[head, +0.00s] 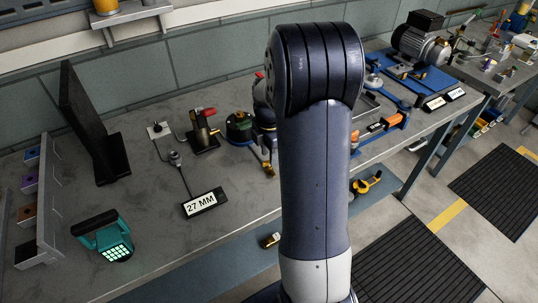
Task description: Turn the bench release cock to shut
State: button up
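A small upright fitting with a red top (203,128) and a brass-coloured body stands on a dark base on the grey bench (150,245). It may be the release cock, but I cannot tell for sure at this size. More items behind there are partly hidden by my arm.
A "27 MM" sign (204,203), a teal lit device (104,237) and a black upright panel (93,125) stand on the left bench. A blue mat (432,78) with tools lies farther right. Black floor mats (415,262) lie beside the bench.

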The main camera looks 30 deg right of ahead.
jog(key=shift+f, duration=0.95)
jog(key=shift+c, duration=0.2)
grip_shut()
